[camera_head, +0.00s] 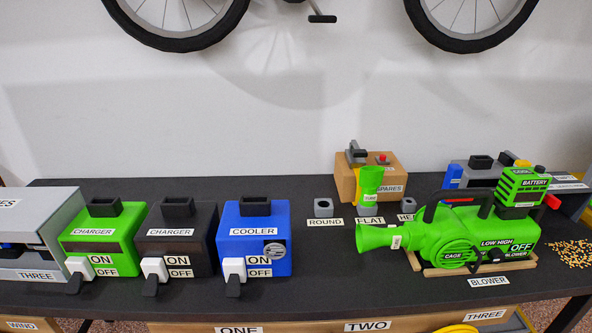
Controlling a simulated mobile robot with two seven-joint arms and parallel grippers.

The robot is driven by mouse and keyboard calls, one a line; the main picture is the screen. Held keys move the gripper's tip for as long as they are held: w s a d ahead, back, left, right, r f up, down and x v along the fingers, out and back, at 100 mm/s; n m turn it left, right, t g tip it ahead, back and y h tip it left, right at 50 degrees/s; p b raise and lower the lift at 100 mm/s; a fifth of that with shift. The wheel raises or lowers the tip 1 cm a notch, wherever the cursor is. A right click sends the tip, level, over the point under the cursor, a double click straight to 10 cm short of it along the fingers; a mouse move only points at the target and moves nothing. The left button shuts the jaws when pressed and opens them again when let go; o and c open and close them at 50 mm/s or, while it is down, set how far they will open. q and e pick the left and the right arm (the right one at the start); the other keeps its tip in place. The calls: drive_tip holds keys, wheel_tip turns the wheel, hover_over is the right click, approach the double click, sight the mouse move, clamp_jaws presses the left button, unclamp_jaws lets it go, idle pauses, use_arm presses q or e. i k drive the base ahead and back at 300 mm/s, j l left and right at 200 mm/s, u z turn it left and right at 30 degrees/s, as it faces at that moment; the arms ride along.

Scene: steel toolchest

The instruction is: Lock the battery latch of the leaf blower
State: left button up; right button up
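The green leaf blower (470,230) lies on its wooden stand at the right of the bench, with its nozzle pointing left. A green and black battery (524,187) labelled BATTERY sits on top of its rear end. A small red piece (552,201) sticks out at the right of the battery's base. It may be the latch, but I cannot tell, nor whether the latch is locked. Neither of my grippers is in view.
Green (104,238), black (178,237) and blue (255,237) switch boxes stand at the left and middle. A grey cabinet (50,215) is at the far left. A wooden SPARES box (394,164) stands behind the blower. Pellets (570,253) lie at its right. The front bench strip is mostly clear.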

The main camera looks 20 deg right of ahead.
sight(551, 201)
drive_tip(key=z, duration=1.95)
